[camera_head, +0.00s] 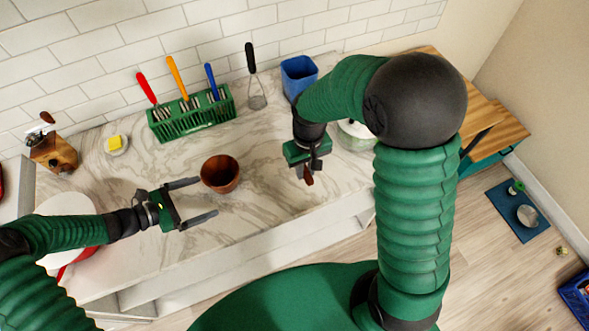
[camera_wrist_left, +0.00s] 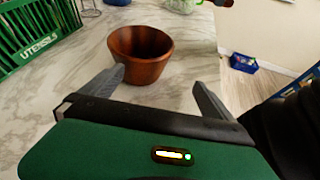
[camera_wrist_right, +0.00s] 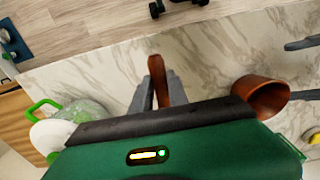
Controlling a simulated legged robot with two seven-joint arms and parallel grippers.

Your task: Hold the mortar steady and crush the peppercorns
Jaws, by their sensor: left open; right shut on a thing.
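The mortar (camera_head: 220,174) is a reddish-brown wooden bowl standing upright on the marble counter. It also shows in the left wrist view (camera_wrist_left: 141,54) and the right wrist view (camera_wrist_right: 265,98). My left gripper (camera_head: 208,199) is open, its fingertips close to the mortar's left and front sides; the left wrist view shows the mortar ahead, between the finger directions. My right gripper (camera_head: 309,175) is shut on a brown wooden pestle (camera_wrist_right: 159,77), held to the right of the mortar and apart from it. The peppercorns cannot be made out; the mortar's inside is dark.
A green utensil rack (camera_head: 191,117) stands behind the mortar. A blue cup (camera_head: 298,76) is at the back right. A butter dish (camera_head: 117,146) sits at the left. The counter around the mortar is clear.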

